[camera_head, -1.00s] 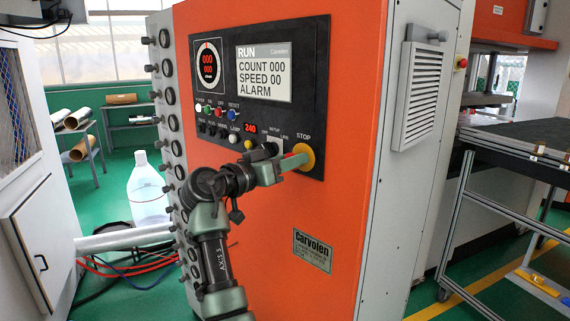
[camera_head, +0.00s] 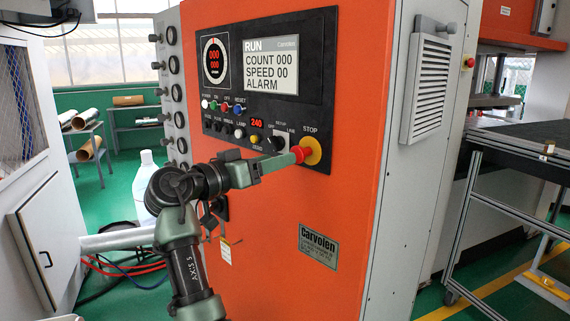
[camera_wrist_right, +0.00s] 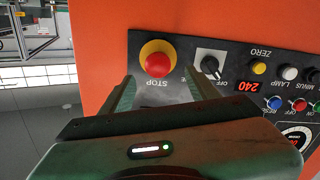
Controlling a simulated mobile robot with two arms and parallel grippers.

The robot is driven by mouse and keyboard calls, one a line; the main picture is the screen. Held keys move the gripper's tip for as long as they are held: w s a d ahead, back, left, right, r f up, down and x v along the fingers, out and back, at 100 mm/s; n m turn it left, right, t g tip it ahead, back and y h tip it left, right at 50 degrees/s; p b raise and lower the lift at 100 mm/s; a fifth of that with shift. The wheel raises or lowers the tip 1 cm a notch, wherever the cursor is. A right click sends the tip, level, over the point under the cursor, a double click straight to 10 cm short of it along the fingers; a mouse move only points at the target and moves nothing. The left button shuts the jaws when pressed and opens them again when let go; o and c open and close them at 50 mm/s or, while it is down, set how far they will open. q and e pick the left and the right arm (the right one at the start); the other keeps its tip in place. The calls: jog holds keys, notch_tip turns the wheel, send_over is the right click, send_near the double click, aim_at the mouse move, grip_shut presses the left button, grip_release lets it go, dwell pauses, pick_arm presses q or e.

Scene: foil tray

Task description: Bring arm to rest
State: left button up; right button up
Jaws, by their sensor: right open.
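My right gripper (camera_head: 278,162) is in front of the orange machine's control panel, just left of the STOP button in the head view. The red STOP button (camera_head: 300,154) sits on a yellow round base (camera_head: 314,150). In the right wrist view, the red button (camera_wrist_right: 158,64) shows beyond and between the tips of my open gripper (camera_wrist_right: 161,88). Nothing is held between the fingers. The button and the gripper look apart in the wrist view. My left gripper is in neither view.
The control panel (camera_head: 318,100) has a screen reading RUN, a row of small buttons and a selector knob (camera_wrist_right: 210,65). A grey cabinet (camera_head: 52,240) stands at left. A dark-topped table (camera_head: 520,150) is at right.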

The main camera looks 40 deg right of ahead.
jog(key=shift+s+a, duration=0.1)
jog(key=shift+a, duration=0.2)
